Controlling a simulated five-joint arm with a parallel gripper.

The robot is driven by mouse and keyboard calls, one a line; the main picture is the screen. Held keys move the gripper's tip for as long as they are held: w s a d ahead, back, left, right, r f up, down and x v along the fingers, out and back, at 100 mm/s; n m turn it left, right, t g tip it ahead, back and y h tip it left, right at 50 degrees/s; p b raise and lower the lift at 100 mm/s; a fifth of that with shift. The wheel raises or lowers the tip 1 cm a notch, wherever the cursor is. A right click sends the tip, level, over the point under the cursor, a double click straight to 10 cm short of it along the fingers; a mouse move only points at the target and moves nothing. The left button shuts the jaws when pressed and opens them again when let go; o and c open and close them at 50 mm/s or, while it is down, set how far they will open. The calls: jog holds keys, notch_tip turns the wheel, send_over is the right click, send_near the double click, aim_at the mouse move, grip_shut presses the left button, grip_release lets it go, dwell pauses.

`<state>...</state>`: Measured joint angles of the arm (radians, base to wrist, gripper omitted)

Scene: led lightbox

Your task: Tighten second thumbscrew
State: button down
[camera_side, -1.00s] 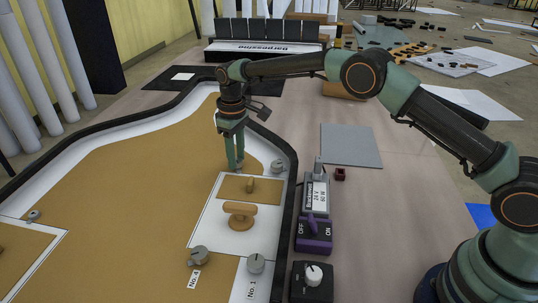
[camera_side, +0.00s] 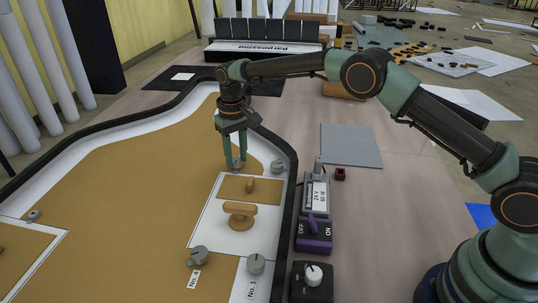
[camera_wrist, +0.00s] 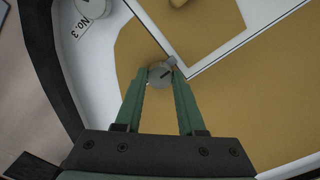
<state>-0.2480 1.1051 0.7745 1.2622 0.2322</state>
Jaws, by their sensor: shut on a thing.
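My gripper (camera_side: 235,160) points down at the far left corner of the white-bordered panel (camera_side: 205,215). Its two green fingers are shut on a small grey thumbscrew (camera_wrist: 160,75), one finger on each side. In the side view the fingers partly hide this thumbscrew (camera_side: 238,163). No number label shows beside it. Another grey thumbscrew (camera_side: 278,166) stands to the right; in the wrist view it sits by the label No. 3 (camera_wrist: 80,28). Two more thumbscrews, by No. 4 (camera_side: 198,256) and No. 1 (camera_side: 256,264), stand at the near end.
A black rim (camera_side: 290,190) borders the lightbox. A power unit (camera_side: 317,195), a purple OFF/ON switch (camera_side: 314,234) and a dial box (camera_side: 312,280) stand to its right.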

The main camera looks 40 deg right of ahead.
aim_at(237, 160)
jog(key=shift+r, duration=0.1)
jog(key=c, duration=0.5)
grip_release()
notch_tip(237, 160, up, 12)
dwell(0.4)
